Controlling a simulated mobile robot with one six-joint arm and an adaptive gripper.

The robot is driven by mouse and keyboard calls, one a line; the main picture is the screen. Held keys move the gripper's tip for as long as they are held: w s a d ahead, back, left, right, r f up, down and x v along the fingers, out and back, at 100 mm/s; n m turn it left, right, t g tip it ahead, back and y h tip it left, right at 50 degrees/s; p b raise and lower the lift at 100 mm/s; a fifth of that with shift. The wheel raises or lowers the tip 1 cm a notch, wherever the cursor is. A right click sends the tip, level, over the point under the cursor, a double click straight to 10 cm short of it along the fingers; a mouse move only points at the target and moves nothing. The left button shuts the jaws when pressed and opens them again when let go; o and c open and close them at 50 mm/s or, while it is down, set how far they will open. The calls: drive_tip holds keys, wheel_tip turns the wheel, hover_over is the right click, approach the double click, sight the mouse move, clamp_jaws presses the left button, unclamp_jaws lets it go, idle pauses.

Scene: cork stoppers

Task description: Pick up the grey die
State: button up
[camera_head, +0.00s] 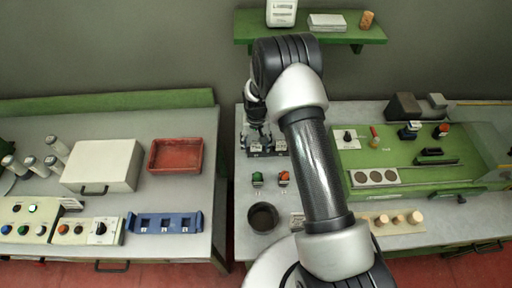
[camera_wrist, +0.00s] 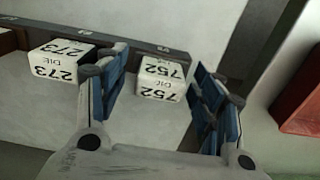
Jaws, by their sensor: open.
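Two pale blocks marked DIE show in the wrist view, one reading 752 (camera_wrist: 162,78) and one reading 273 (camera_wrist: 62,63). Both look whitish-grey, so I cannot tell by colour which is the grey die. They sit at a dark rack (camera_wrist: 135,43). My gripper (camera_wrist: 160,85) is open, its blue-padded fingers apart, with the 752 block seen between them and the 273 block outside the left finger. Whether the fingers touch the block is unclear. In the head view, my gripper (camera_head: 258,138) is over the rack, partly hiding the blocks.
A green and an orange-topped item (camera_head: 284,178) and a dark round cup (camera_head: 263,216) stand in front of the rack. A green fixture (camera_head: 400,160) is to the right. A red tray (camera_head: 176,156) lies on the left bench, across a gap. A green shelf (camera_head: 345,35) hangs above.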

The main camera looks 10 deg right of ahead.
drive_tip(key=shift+c, duration=0.4)
drive_tip(key=c, duration=1.1)
drive_tip(key=shift+r, duration=0.15)
